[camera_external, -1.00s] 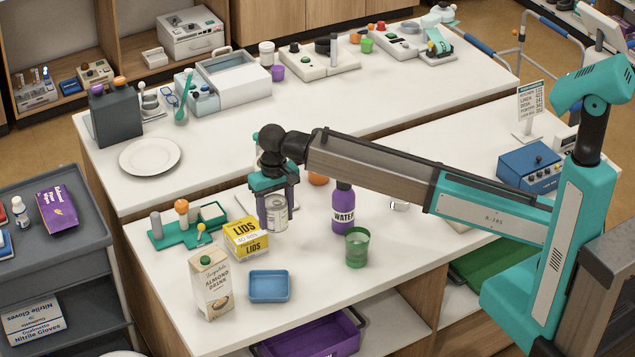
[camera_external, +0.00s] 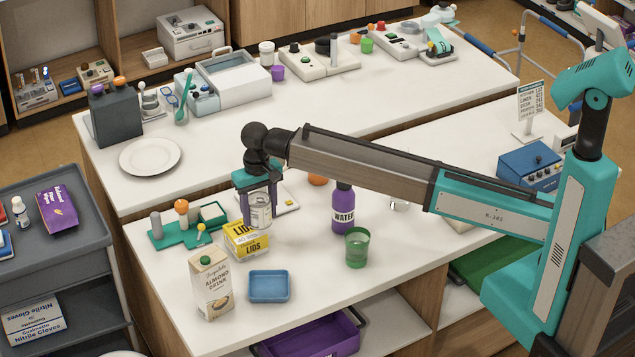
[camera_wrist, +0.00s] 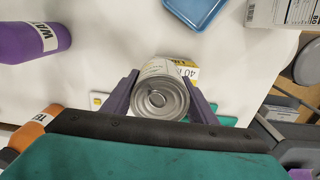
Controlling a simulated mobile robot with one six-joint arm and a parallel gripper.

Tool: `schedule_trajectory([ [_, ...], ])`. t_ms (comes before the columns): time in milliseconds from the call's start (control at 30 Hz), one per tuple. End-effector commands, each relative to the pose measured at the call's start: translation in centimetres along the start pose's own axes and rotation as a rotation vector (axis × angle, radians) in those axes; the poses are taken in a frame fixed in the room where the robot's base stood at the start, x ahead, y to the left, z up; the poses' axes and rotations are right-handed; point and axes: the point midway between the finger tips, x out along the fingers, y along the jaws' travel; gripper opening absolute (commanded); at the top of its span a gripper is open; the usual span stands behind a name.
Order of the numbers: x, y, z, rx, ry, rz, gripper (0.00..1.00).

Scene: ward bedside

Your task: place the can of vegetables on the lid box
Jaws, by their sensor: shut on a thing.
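The can of vegetables (camera_external: 259,211) is a silver can with a pale label. My gripper (camera_external: 258,215) is shut on it, with one purple finger on each side, and holds it upright. In the wrist view the can's metal end (camera_wrist: 159,97) sits between the two fingers (camera_wrist: 160,100). The yellow and white lid box (camera_external: 243,241) stands on the near table, and the can overlaps its upper right part in the outside view. In the wrist view a yellow and white strip of the lid box (camera_wrist: 188,69) shows behind the can. I cannot tell whether can and box touch.
An almond drink carton (camera_external: 211,286) and a blue tray (camera_external: 269,287) stand in front of the lid box. A green stand (camera_external: 170,238) is behind left. A purple water bottle (camera_external: 343,208) and a green cup (camera_external: 356,248) are to the right.

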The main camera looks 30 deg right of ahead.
Motion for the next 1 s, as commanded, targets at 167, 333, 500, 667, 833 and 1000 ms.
schedule_trajectory([
  [167,1.1,-0.2,-0.3,0.0,-0.001,0.001,0.2],
  [333,2.7,-0.3,-0.3,0.0,0.0,0.0,0.2],
  [500,3.5,-0.3,-0.3,0.0,0.0,0.0,0.2],
  [667,3.5,-0.3,-0.3,0.0,0.001,-0.001,0.2],
  [833,3.6,-0.3,-0.3,0.0,0.001,-0.001,0.2],
  [1000,3.8,-0.3,-0.3,0.0,0.0,0.0,0.68],
])
